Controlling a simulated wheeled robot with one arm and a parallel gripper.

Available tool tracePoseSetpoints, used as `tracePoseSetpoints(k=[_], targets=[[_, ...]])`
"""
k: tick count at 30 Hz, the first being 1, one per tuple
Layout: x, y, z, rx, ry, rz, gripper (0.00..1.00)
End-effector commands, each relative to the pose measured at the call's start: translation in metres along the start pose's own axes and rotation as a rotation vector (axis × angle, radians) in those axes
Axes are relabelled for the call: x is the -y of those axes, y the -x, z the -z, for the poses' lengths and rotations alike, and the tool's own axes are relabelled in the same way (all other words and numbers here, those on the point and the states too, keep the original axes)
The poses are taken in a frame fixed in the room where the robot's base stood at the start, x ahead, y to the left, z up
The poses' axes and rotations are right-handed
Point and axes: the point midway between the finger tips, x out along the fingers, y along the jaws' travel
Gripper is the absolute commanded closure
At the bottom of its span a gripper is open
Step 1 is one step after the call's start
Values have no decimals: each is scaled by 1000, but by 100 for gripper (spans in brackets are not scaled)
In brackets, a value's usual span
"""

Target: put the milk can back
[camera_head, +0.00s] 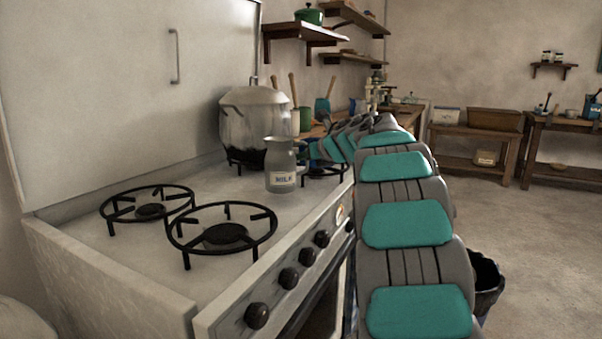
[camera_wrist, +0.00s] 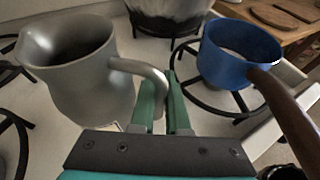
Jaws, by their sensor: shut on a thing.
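The milk can (camera_head: 281,160) is a grey metal jug with a "MILK" label and a side handle. It is upright over the white stove top (camera_head: 130,250), in front of the large pot. I cannot tell whether its base touches the stove. My gripper (camera_wrist: 164,92) is shut on the can's handle, with the green fingers on either side of it; the can's body (camera_wrist: 80,70) is on the left in the wrist view. In the head view my arm comes from the right and hides most of the gripper.
A large dented pot (camera_head: 255,125) stands on a back burner. A blue saucepan (camera_wrist: 238,58) with a brown handle sits on a burner right of the can. Two front burners (camera_head: 222,232) are empty. Shelves (camera_head: 305,32) hang behind; a dark bin (camera_head: 487,285) stands on the floor.

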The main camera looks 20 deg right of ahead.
Motion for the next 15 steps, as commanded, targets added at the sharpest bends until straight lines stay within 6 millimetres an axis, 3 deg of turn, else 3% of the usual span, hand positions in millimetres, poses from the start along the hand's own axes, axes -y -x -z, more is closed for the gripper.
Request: tracePoseSetpoints(k=[9,15], targets=[[0,-13,32,0,-1,0,100],[1,-14,34,0,0,1,100]])
